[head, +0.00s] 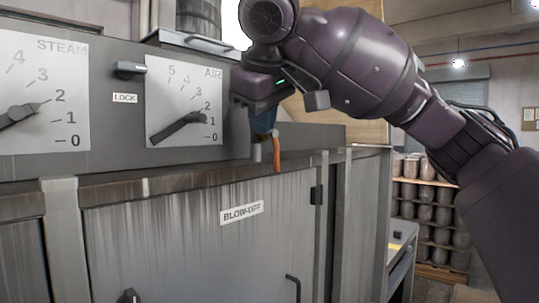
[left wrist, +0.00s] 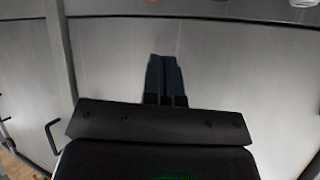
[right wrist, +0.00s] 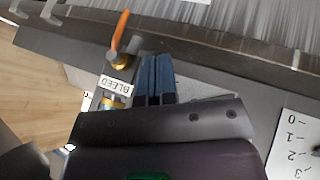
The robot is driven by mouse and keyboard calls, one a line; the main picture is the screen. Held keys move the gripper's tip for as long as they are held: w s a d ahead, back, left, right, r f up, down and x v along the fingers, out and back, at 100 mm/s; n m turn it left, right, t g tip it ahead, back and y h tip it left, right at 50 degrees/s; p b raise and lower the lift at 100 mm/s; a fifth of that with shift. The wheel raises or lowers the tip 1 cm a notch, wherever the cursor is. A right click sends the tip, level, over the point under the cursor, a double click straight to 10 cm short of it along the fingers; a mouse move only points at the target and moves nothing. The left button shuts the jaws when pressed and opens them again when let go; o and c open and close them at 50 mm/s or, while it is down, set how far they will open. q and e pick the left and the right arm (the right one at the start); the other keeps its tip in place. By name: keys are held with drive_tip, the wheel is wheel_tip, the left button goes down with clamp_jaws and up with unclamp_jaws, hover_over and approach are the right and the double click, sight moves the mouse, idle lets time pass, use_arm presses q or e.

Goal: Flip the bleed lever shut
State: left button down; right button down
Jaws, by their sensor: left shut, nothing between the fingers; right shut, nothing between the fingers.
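The bleed lever is a thin orange handle (head: 277,153) near the right end of the panel, hanging roughly vertical in the head view. My right gripper (head: 264,128) is shut and empty, pointing down just left of the lever. Its blue fingers (right wrist: 157,62) lie right of the lever in the right wrist view, with a gap between. My left gripper (left wrist: 164,60) is shut and empty in front of grey cabinet panels.
The STEAM gauge (head: 30,125) and AIR gauge (head: 165,90) are on the panel, with a LOCK knob (head: 128,69) between them. A brown ledge (head: 190,178) runs below, above the BLOW-OFF door (head: 180,250). A rack of canisters (head: 430,215) stands behind at right.

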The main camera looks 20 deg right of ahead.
sight(276, 153)
use_arm(q)
drive_tip(key=shift+s+r+p, duration=0.25)
drive_tip(key=shift+s+p, duration=0.05)
drive_tip(key=shift+p, duration=0.65)
use_arm(e)
drive_tip(key=w+d+f, duration=0.6)
drive_tip(key=w+f, duration=0.1)
drive_tip(key=w, duration=0.1)
idle(0.5)
use_arm(q)
drive_tip(key=shift+a, duration=0.1)
